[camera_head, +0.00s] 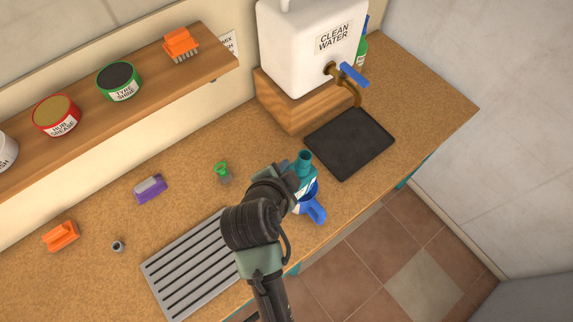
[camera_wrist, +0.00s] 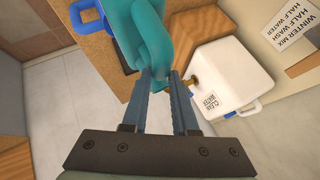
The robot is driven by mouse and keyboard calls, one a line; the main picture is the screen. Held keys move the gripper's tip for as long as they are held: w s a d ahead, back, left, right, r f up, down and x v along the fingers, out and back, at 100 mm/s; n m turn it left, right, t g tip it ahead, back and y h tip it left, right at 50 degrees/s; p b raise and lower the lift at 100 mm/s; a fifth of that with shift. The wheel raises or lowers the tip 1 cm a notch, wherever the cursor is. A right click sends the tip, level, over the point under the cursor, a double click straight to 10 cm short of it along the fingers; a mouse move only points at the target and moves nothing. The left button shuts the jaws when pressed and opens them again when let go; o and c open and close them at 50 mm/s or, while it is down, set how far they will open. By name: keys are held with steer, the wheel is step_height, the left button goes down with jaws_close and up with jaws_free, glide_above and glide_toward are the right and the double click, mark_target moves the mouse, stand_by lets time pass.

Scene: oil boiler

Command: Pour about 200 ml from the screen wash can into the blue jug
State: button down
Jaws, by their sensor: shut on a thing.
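The screen wash can (camera_head: 304,161) is teal, and my gripper (camera_wrist: 162,80) is shut on it. In the wrist view the can (camera_wrist: 148,35) rises between the two fingers and looks tilted. The blue jug (camera_head: 315,212) stands on the counter near its front edge, just below and beside the can in the head view. My wrist and the can hide part of the jug. A blue part of the jug shows at the top left of the wrist view (camera_wrist: 92,18). No stream of liquid is visible, and the jug's level is hidden.
A white clean water container (camera_head: 310,45) with a blue-handled tap stands on a wooden block (camera_head: 292,105). A dark mat (camera_head: 350,143) lies before it. A grey slatted rack (camera_head: 185,265), a purple item (camera_head: 150,188) and an orange brush (camera_head: 61,236) lie to the left.

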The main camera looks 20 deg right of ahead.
steer(key=shift+r, duration=0.2)
steer(key=shift+w+d+r+y+p, duration=0.15)
steer(key=shift+r+y+p, duration=0.15)
steer(key=shift+p, duration=0.45)
steer(key=shift+d+r+g+y+p, duration=0.15)
steer(key=shift+y+p, duration=0.25)
steer(key=shift+p, duration=0.45)
steer(key=shift+a+r+g+y+p, duration=0.1)
steer(key=shift+r+g+y+p, duration=0.25)
steer(key=shift+p, duration=0.45)
steer(key=shift+d+f, duration=0.1)
steer(key=shift+f, duration=0.05)
steer(key=shift+w+d+m+y, duration=0.15)
steer(key=shift+m+y, duration=0.15)
steer(key=shift+y, duration=0.15)
steer(key=shift+d+g+y, duration=0.15)
steer(key=shift+g+y, duration=0.25)
steer(key=shift+y, duration=0.2)
